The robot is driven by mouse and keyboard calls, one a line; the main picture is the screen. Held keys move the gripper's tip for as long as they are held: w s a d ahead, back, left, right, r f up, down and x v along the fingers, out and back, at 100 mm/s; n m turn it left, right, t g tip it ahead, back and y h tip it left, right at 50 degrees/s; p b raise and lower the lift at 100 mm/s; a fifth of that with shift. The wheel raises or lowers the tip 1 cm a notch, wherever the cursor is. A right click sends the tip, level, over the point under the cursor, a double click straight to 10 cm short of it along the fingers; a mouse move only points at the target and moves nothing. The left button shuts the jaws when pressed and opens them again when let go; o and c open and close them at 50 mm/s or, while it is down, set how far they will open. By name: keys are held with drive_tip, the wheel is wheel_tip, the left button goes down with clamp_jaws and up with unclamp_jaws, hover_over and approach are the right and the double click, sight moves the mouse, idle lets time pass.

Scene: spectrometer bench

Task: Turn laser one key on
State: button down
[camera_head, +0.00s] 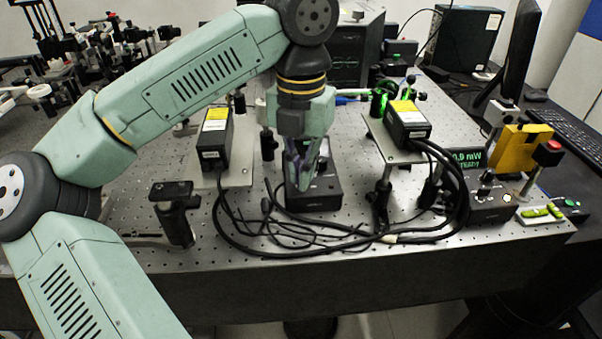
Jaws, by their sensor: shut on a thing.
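A black laser control box (325,198) stands on the perforated bench near its front edge, in the middle of the view. My gripper (302,184) points down at the top of this box, with its fingers closed at the left part of the box. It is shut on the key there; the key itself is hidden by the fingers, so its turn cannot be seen. A second control box (490,208) stands at the right with a lit yellowish button. A green display (467,160) behind it reads about 0.0 mW.
Two black laser heads with yellow labels, one at the left (214,140) and one at the right (408,122), stand on raised plates. Loose black cables (300,240) loop around the held box. A black post mount (173,215) stands at the left. A yellow block (520,148) is at the right.

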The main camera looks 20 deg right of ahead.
drive_tip(key=m+b, duration=0.1)
drive_tip(key=m, duration=0.5)
drive_tip(key=shift+m, duration=0.3)
drive_tip(key=m, duration=0.6)
idle(0.4)
drive_tip(key=c, duration=1.8)
unclamp_jaws()
drive_tip(key=shift+r, duration=0.1)
wheel_tip(320, 180, up, 12)
drive_tip(key=shift+f, duration=0.1)
drive_tip(key=shift+s, duration=0.1)
